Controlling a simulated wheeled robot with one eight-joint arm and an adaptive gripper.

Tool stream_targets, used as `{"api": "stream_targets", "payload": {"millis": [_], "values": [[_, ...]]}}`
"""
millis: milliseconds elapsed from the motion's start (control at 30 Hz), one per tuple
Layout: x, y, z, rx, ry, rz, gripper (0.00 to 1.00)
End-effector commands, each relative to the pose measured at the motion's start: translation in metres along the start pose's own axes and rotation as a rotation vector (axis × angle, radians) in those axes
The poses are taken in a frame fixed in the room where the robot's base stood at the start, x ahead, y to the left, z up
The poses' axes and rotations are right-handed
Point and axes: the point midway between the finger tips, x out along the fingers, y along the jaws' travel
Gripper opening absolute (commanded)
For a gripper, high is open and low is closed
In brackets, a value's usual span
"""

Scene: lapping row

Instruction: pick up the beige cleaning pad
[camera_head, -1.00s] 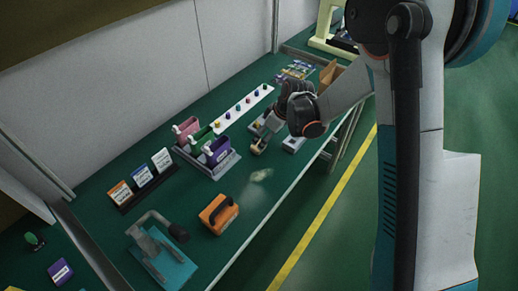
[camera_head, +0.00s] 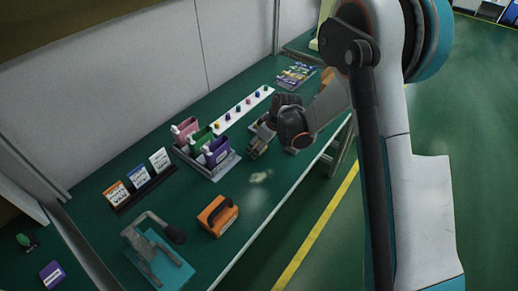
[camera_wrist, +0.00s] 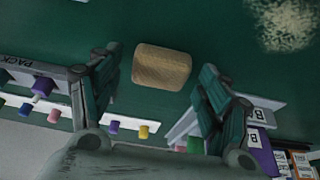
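The beige cleaning pad (camera_wrist: 161,67) is a small rounded block lying on the green bench top in the wrist view. My gripper (camera_wrist: 159,82) is open, with one finger on each side of the pad in that picture and a gap on both sides. Nothing is held between the fingers. In the head view my gripper (camera_head: 260,145) points down over the bench, beyond the pale speckled patch. I cannot make out the pad in the head view; my gripper and wrist probably cover it.
A grey tray (camera_head: 217,172) with pink, green and purple holders stands left of my gripper. A white strip (camera_head: 243,111) with coloured pegs lies behind. An orange handled block (camera_head: 217,216) and a teal-based clamp (camera_head: 172,270) stand nearer. The pale speckled patch (camera_head: 260,178) lies on open bench.

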Motion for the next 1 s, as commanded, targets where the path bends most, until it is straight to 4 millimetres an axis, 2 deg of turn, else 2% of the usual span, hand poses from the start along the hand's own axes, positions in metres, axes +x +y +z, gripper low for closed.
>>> {"api": "stream_targets", "payload": {"millis": [33, 133, 467, 667, 867, 1000], "values": [[0.0, 0.0, 0.0, 0.0, 0.0, 0.0, 0.53], [0.0, 0.0, 0.0, 0.0, 0.0, 0.0, 0.3], [0.0, 0.0, 0.0, 0.0, 0.0, 0.0, 0.29], [-0.009, 0.0, -0.004, 0.0, 0.0, 0.0, 0.29], [-0.037, 0.0, -0.015, 0.0, 0.0, 0.0, 0.29], [-0.07, 0.0, -0.029, 0.0, 0.0, 0.0, 0.29]]}}
